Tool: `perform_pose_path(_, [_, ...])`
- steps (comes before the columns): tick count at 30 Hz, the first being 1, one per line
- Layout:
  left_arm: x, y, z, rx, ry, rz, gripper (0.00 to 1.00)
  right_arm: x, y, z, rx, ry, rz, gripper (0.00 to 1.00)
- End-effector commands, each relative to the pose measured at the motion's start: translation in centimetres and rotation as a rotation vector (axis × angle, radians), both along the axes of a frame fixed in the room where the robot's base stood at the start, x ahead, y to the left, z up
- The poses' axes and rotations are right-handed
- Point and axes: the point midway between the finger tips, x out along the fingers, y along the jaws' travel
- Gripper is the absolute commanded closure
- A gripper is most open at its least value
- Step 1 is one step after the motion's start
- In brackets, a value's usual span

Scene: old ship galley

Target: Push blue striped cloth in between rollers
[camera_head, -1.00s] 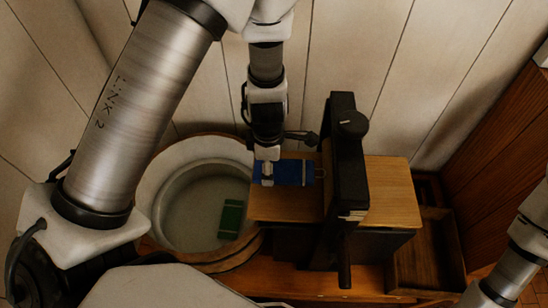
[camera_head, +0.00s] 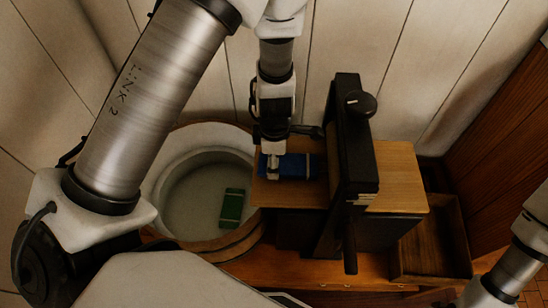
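The blue striped cloth (camera_head: 297,167) is a folded blue block lying on the left wooden board (camera_head: 292,194) of the wringer. The black wringer frame (camera_head: 352,150) holds the rollers, which are hidden inside it. The cloth's right end is close to the frame; I cannot tell whether it touches the rollers. My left gripper (camera_head: 272,167) points down at the cloth's left end, at or touching it. Its fingers are too small to tell whether they are open or shut. My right arm shows at the lower right edge, but its gripper is out of view.
A round tub (camera_head: 178,215) stands left of the wringer, with a green cloth (camera_head: 232,206) in it. A wooden tray (camera_head: 436,245) sits at the right. The right wooden board (camera_head: 398,180) is bare. A panelled wall is close behind.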

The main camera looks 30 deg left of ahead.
Motion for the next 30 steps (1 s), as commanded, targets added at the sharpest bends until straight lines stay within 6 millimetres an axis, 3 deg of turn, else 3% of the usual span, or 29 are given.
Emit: perform_pose_path(30, [0.7, -1.3, -0.3, 0.001, 0.000, -0.001, 0.99, 0.0, 0.0, -0.4, 0.000, 0.000, 0.000, 0.60])
